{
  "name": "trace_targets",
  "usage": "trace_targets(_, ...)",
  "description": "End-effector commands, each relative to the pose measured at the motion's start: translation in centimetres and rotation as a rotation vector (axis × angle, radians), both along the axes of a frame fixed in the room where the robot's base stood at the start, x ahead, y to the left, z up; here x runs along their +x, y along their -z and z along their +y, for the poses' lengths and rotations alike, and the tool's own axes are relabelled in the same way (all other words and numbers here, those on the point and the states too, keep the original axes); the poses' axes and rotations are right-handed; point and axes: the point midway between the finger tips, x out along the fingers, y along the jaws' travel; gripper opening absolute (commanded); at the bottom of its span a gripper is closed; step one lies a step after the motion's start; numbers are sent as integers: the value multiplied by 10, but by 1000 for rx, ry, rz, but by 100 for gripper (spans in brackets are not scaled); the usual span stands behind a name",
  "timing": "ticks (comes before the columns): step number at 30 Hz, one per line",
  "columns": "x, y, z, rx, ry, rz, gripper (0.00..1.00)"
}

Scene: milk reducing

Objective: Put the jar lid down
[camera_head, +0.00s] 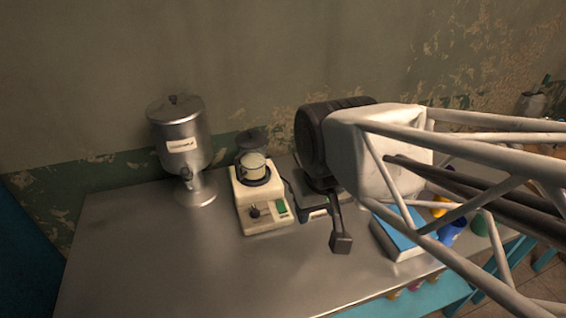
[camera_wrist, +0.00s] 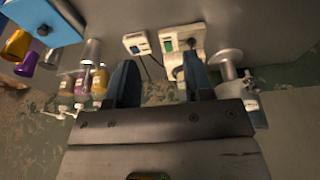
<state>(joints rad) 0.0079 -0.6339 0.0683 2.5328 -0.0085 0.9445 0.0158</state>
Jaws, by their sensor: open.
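A jar with pale contents (camera_head: 253,167) stands on the white stirrer device (camera_head: 262,214) in the head view. A dark round piece (camera_head: 251,138), which looks like the jar lid, shows just behind and above the jar; I cannot tell what it rests on. My gripper (camera_head: 340,243) is over the table to the right of the stirrer. In the wrist view my gripper (camera_wrist: 161,78) has its two dark fingers wide apart, with nothing between them. The stirrer (camera_wrist: 184,42) also shows in the wrist view, partly behind one finger. No lid can be made out there.
A metal dispenser (camera_head: 181,140) stands left of the stirrer. A small scale-like device (camera_head: 310,196) is to its right. A blue-topped box (camera_head: 398,232) and coloured cups (camera_head: 452,231) stand farther right. The table's front left (camera_head: 150,265) is clear.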

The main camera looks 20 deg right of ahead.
Motion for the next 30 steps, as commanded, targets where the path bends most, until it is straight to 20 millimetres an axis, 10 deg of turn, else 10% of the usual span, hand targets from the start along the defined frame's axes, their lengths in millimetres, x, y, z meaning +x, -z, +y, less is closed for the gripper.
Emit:
trace_targets(13, 1, 0, 0, -1, 0, -2, 100)
trace_targets(30, 29, -12, 1, -14, -60, 20, 100)
